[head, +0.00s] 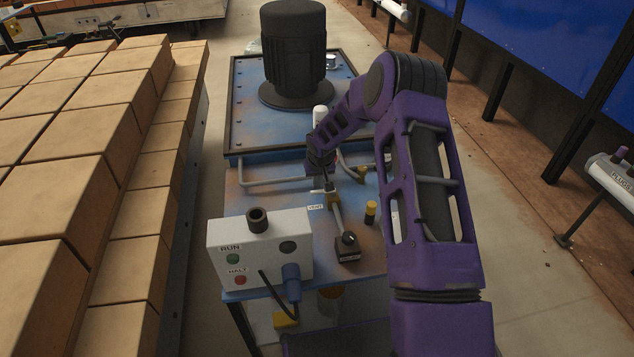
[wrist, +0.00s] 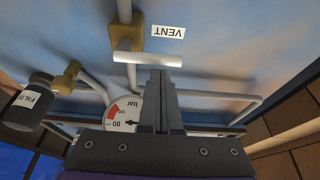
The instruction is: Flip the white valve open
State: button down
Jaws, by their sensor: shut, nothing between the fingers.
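The white valve handle (wrist: 147,59) lies crosswise to a pale pipe in the wrist view, beside a label reading VENT (wrist: 168,32). In the head view the VENT label (head: 316,207) sits on the blue machine top, and the handle there is small and partly hidden by my gripper. My gripper (wrist: 161,74) is shut and empty. Its fingertips are right by the handle's middle in the wrist view; I cannot tell if they touch it. In the head view my gripper (head: 327,182) points down over the pipework next to the label.
A pressure gauge (wrist: 122,112) and a black filter bottle (wrist: 28,103) are close by. A grey control box (head: 260,248) with RUN and HALT buttons stands at the front. A dark motor (head: 294,50) rises behind.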

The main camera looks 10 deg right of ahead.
jog(key=shift+s+n+y+p, duration=0.4)
jog(key=shift+s+n, duration=0.1)
jog(key=shift+n, duration=0.6)
jog(key=shift+s+n+y+p, duration=0.35)
jog(key=shift+s+n, duration=0.1)
jog(key=shift+n, duration=0.65)
jog(key=n, duration=0.1)
jog(key=s+n+y, duration=0.1)
jog(key=n, duration=0.1)
jog(key=n+g, duration=0.1)
jog(key=shift+s+d, duration=0.3)
jog(key=shift+s, duration=0.1)
jog(key=shift+s+d+f+n+g+y, duration=0.1)
jog(key=shift+s+n+g+y, duration=0.1)
jog(key=shift+n, duration=0.35)
jog(key=shift+s+d+n+g+y, duration=0.1)
jog(key=shift+s+n+y, duration=0.05)
jog(key=shift+n, duration=0.4)
jog(key=n, duration=0.1)
jog(key=s+d+n+g+b, duration=0.1)
jog(key=n, duration=0.1)
jog(key=shift+n+y+b, duration=0.3)
jog(key=n, duration=0.1)
jog(key=d+n+g+b, duration=0.1)
jog(key=shift+s+n, duration=0.2)
jog(key=shift+n, duration=0.2)
jog(key=shift+s+d+b, duration=0.1)
jog(key=shift+d+b, duration=0.15)
jog(key=shift+b, duration=0.05)
